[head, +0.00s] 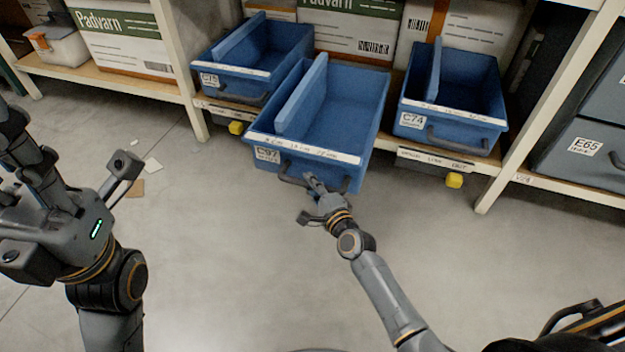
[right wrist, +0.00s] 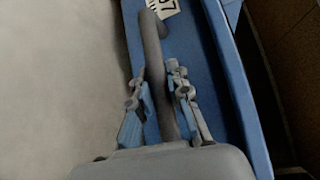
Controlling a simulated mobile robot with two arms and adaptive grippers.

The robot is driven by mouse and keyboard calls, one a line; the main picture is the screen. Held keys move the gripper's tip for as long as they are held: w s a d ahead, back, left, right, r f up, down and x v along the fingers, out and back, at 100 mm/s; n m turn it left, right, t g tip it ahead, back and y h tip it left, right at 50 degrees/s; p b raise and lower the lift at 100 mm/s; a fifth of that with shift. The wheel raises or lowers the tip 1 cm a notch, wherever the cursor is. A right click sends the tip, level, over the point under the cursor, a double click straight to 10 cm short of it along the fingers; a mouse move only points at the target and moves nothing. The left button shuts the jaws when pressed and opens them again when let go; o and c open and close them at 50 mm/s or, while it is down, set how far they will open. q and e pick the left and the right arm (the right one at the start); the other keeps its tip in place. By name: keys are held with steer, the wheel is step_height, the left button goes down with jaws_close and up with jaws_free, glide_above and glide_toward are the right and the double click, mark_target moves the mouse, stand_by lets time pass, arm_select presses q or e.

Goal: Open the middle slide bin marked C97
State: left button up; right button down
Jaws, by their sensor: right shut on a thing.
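The blue middle slide bin (head: 350,115) with the C97 label (head: 267,155) sticks out well past the shelf front, its inside and a lengthwise divider showing. Its dark handle (head: 291,180) runs across the lower front; the handle also shows in the right wrist view (right wrist: 153,65). My right gripper (head: 315,185) is shut on this handle, with a finger on each side of the bar in the right wrist view (right wrist: 162,100).
Blue bins marked C75 (head: 275,75) and C74 (head: 465,95) sit left and right, less far out. Cream rack posts (head: 188,80) stand on both sides. Grey bins (head: 590,150), one marked E65, are at right. Paper scraps (head: 152,165) lie on the otherwise clear floor.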

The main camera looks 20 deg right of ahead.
steer(key=c, duration=1.3)
jaws_free()
steer(key=shift+o, duration=0.2)
steer(key=shift+s, duration=0.1)
steer(key=v, duration=1.1)
steer(key=shift+s, duration=0.45)
